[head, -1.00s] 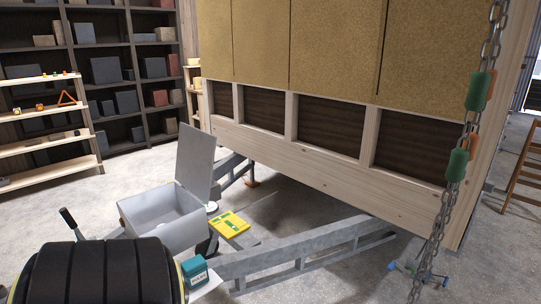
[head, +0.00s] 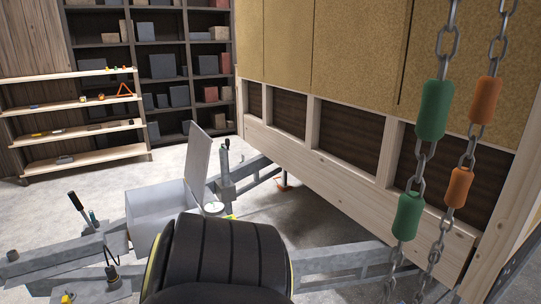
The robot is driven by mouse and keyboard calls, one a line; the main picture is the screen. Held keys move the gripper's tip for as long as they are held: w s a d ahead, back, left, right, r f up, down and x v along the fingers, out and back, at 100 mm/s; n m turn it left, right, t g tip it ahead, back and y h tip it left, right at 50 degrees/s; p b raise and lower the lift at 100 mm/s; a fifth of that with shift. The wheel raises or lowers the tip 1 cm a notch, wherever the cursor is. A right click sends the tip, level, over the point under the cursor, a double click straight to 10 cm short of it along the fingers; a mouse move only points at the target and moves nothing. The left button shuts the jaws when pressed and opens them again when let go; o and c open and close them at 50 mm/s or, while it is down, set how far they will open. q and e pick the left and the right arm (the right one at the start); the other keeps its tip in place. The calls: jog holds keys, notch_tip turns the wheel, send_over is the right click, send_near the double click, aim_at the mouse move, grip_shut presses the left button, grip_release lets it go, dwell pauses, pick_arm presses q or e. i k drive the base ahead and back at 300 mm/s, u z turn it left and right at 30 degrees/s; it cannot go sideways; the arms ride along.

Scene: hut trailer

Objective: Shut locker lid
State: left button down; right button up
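The locker is a grey box (head: 150,218) on the trailer's drawbar, left of centre in the head view. Its flat grey lid (head: 198,160) stands up, open, on the right side of the box. The near right part of the box is hidden behind a black ribbed tyre-like thing. Neither of my grippers shows in the head view.
The black tyre-like thing (head: 222,255) stands in front of the locker. Chains with green (head: 434,110) and orange (head: 485,100) sleeves hang close at the right. The hut wall (head: 350,60) rises behind. Levers (head: 76,202) stand on the drawbar at left. Open floor lies beyond the locker.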

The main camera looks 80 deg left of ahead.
aim_at(198, 147)
jog(key=i, duration=2.65)
jog(key=u, duration=4.2)
jog(key=i, duration=1)
jog(key=z, duration=0.05)
